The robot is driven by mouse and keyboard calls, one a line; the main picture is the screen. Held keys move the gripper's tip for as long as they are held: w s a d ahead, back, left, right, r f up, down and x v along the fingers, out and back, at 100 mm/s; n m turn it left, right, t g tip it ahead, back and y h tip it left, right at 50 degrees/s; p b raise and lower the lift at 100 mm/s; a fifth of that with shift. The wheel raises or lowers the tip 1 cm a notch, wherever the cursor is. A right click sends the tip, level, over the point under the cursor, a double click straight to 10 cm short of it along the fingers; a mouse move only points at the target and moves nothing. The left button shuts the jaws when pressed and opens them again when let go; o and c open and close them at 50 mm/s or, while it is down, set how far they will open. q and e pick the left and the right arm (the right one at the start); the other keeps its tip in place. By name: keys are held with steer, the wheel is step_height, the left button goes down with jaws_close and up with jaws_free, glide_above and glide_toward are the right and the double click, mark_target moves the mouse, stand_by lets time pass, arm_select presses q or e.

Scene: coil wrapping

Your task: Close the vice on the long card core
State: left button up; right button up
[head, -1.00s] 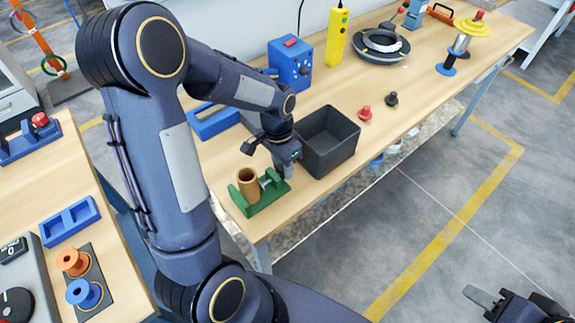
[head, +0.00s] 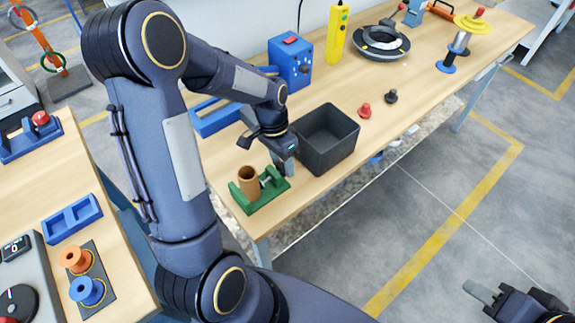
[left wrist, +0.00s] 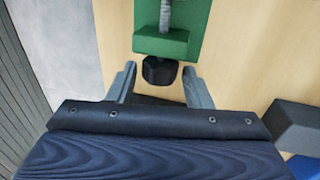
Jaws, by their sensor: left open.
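The green vice (head: 262,198) stands on the bench's near corner. The brown card core (head: 249,182) stands upright in it, at the left jaw. In the left wrist view the green vice block (left wrist: 160,42) shows with its grey screw (left wrist: 165,14) and black knob (left wrist: 160,70); the core is out of that view. My left gripper (left wrist: 160,86) is open, its two fingers apart on either side of the knob's line, with the knob just ahead of the tips. In the head view it (head: 289,166) hangs at the vice's right end. My right gripper (head: 480,292) is at the lower right, away from the bench.
A black open bin (head: 325,140) stands close to the right of my left gripper. A blue tray (head: 215,118) and a blue box (head: 291,62) lie behind. Red (head: 365,111) and black (head: 391,97) small knobs lie to the right. The bench's front edge is close to the vice.

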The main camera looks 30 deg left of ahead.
arm_select(q)
steer(key=shift+s+d+t+y+b, duration=0.2)
steer(key=shift+d+t+y+b, duration=0.15)
steer(key=shift+y, duration=0.55)
steer(key=shift+a, duration=0.15)
steer(key=y+b, duration=0.1)
steer(key=b, duration=0.1)
steer(key=d+t+y+b, duration=0.1)
steer(key=y+b, duration=0.1)
steer(key=shift+s+f, duration=0.1)
steer(key=shift+f, duration=0.25)
steer(key=shift+r+t+y, duration=0.15)
steer(key=shift+t+y, duration=0.1)
steer(key=shift+y, duration=0.05)
steer(key=shift+a+r, duration=0.1)
steer(key=shift+r, duration=0.1)
